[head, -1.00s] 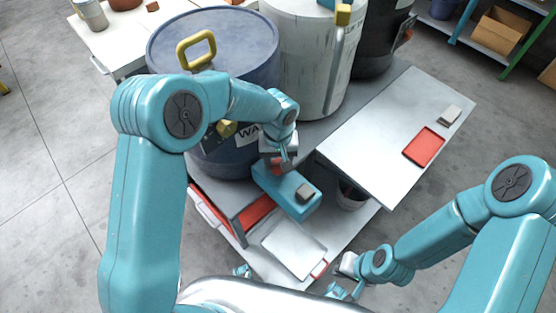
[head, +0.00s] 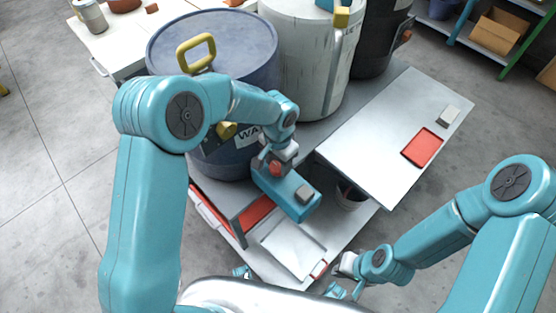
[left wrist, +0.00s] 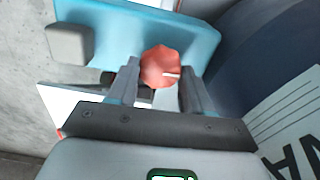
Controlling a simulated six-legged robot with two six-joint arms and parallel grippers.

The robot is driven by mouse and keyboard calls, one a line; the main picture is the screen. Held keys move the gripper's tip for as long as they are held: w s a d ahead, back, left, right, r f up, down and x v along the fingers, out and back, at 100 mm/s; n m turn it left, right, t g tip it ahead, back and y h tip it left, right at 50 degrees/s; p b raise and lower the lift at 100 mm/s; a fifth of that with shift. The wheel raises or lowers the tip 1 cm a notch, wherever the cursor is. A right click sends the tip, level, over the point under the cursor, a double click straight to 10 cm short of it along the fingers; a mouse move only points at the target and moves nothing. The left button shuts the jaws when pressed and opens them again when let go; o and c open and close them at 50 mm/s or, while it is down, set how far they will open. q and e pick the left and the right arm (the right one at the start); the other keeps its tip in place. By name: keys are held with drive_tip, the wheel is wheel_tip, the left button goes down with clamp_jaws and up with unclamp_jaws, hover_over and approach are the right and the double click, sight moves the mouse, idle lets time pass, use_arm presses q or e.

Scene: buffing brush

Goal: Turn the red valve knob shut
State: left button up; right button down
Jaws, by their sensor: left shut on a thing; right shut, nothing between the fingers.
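The red valve knob (left wrist: 161,67) sits on the teal block (left wrist: 120,22), with a pale mark on its face. My right gripper (head: 337,279) is shut and empty at the lower right, apart from the knob.
A blue barrel (head: 218,48) with a yellow handle (head: 196,50) stands behind, and a white barrel (head: 305,60) beside it. A grey block (head: 304,192) sits on the teal block. A white table (head: 370,135) at right holds a red tray (head: 422,147).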

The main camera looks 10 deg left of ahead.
sight(278, 166)
use_arm(q)
drive_tip(key=shift+w+m, duration=0.1)
drive_tip(key=shift+m, duration=0.3)
drive_tip(key=o, duration=1)
drive_tip(key=shift+o, duration=0.2)
wheel_tip(278, 166, up, 16)
drive_tip(key=p, duration=0.2)
drive_tip(key=shift+r, duration=0.2)
drive_tip(key=shift+s, duration=0.2)
